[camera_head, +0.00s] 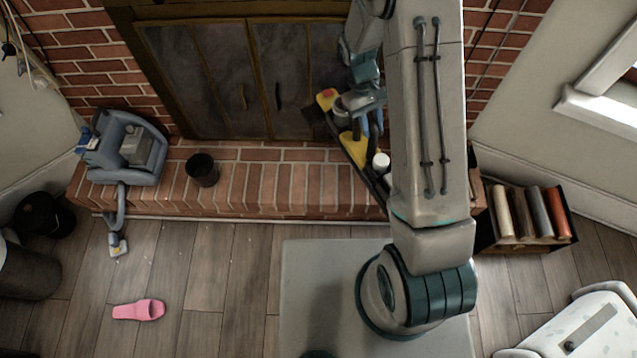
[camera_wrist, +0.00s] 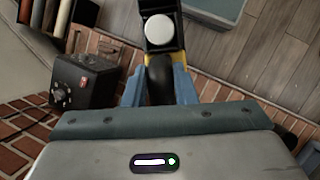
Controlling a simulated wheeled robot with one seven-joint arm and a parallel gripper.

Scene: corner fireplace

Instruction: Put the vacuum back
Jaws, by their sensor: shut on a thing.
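A blue-grey vacuum (camera_head: 130,145) sits at the left end of the brick hearth. Its hose and nozzle (camera_head: 118,246) hang over the edge to the floor. My gripper (camera_head: 368,118) is far to its right, over the hearth's right part. It is shut on the dark handle of a long black caddy (camera_head: 382,193), which holds yellow pieces and white-topped items. In the wrist view, the blue fingers (camera_wrist: 160,88) close around the dark handle, with a white round top (camera_wrist: 159,29) in the caddy (camera_wrist: 160,8) beyond. My arm hides part of the caddy; I cannot tell whether it is lifted.
A dark cup (camera_head: 202,170) stands on the brick hearth (camera_head: 268,190). A pink slipper (camera_head: 139,310) lies on the floor. Black bins (camera_head: 28,265) stand at left. A crate of rolls (camera_head: 528,217) stands at right. A black box with knobs (camera_wrist: 83,82) is beside my gripper.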

